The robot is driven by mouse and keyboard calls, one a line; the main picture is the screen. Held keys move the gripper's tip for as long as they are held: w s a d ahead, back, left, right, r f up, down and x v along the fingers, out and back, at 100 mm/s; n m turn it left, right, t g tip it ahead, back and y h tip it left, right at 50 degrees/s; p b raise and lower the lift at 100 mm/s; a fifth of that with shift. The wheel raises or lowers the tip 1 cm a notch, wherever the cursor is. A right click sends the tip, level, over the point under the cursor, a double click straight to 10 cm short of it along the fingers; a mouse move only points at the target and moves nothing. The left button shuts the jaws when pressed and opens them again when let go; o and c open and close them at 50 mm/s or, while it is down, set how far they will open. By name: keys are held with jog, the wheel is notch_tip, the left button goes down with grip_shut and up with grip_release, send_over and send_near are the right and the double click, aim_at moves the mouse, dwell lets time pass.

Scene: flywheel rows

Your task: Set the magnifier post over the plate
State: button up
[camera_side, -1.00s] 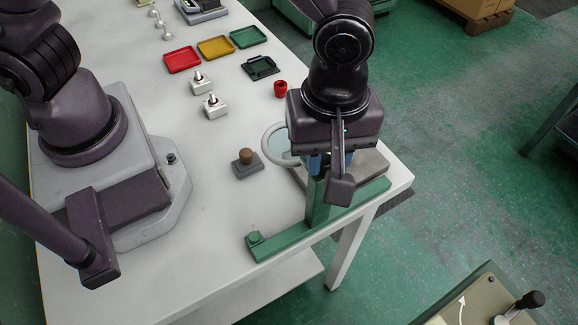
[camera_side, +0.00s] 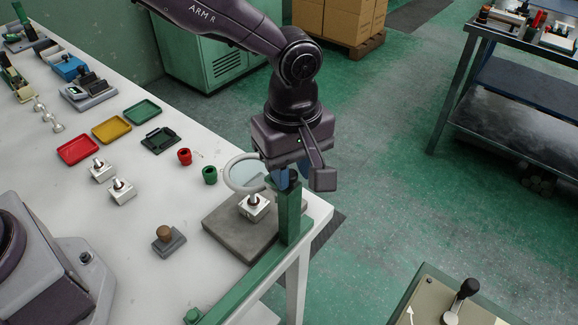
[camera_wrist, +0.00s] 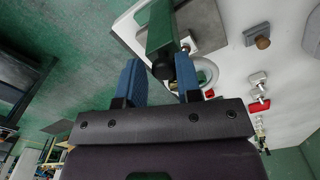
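The magnifier is a green post (camera_side: 291,215) with a pale ring lens (camera_side: 227,178) on its left side. The post stands upright at the right front edge of the plate. The plate is a flat grey slab (camera_side: 225,228) near the table corner, and the lens is above it. My gripper (camera_side: 286,176) is at the top of the post. In the wrist view its blue fingers (camera_wrist: 160,68) lie on both sides of the green post (camera_wrist: 160,30); whether they press it is unclear.
A green rail (camera_side: 232,290) runs along the front table edge. A brown-knobbed stamp (camera_side: 167,240), two white blocks (camera_side: 121,191), red (camera_side: 184,156) and green (camera_side: 209,175) cups and coloured trays (camera_side: 111,128) stand left of the plate. Bare table lies between them.

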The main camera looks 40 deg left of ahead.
jog(key=o, duration=0.3)
jog(key=shift+w+a, duration=0.3)
jog(key=shift+a, duration=0.1)
jog(key=shift+d, duration=0.1)
jog(key=shift+s+r, duration=0.1)
jog(key=shift+r, duration=0.1)
notch_tip(320, 180, up, 12)
jog(key=shift+r, duration=0.2)
